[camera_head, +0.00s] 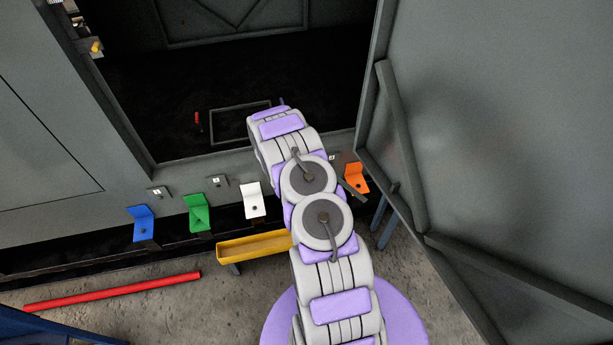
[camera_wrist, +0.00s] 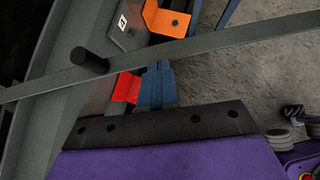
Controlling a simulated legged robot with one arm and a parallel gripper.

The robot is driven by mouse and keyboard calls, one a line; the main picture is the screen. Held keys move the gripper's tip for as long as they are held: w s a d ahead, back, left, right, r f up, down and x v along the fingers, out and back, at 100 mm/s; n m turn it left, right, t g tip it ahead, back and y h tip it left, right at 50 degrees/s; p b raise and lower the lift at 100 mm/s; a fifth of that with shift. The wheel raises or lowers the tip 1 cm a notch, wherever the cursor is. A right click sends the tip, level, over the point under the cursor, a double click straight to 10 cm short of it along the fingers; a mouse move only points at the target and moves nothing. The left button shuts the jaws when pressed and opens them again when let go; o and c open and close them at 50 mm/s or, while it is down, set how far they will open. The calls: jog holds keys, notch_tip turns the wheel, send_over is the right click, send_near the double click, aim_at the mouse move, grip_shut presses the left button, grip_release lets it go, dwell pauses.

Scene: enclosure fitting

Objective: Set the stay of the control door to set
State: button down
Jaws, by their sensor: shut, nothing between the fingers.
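The control door (camera_head: 490,130) stands wide open at the right of the head view. A flat grey bar, seemingly its stay (camera_wrist: 230,38), runs diagonally across the wrist view. A black knob (camera_wrist: 90,61) stands on it left of centre. In the head view a short piece of the bar (camera_head: 352,190) shows beside my arm, near the opening's lower right corner. My gripper (camera_wrist: 158,68) has its blue fingers shut and empty, with tips close to the bar's lower edge in the wrist view, right of the knob. Contact cannot be told. My arm hides the gripper in the head view.
Blue (camera_head: 144,223), green (camera_head: 199,212), white (camera_head: 252,200) and orange (camera_head: 356,178) tabs line the sill. A red tab (camera_wrist: 126,88) shows beside my fingers. A yellow tray (camera_head: 252,246) sits below the sill. A red rod (camera_head: 112,291) lies at the lower left.

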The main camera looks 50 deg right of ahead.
jog(key=d+n+t+b, duration=0.1)
jog(key=d+b, duration=0.1)
jog(key=d, duration=0.5)
jog(key=shift+s+d+r, duration=0.1)
jog(key=shift+d+r, duration=0.1)
jog(key=shift+d, duration=0.05)
dwell(0.3)
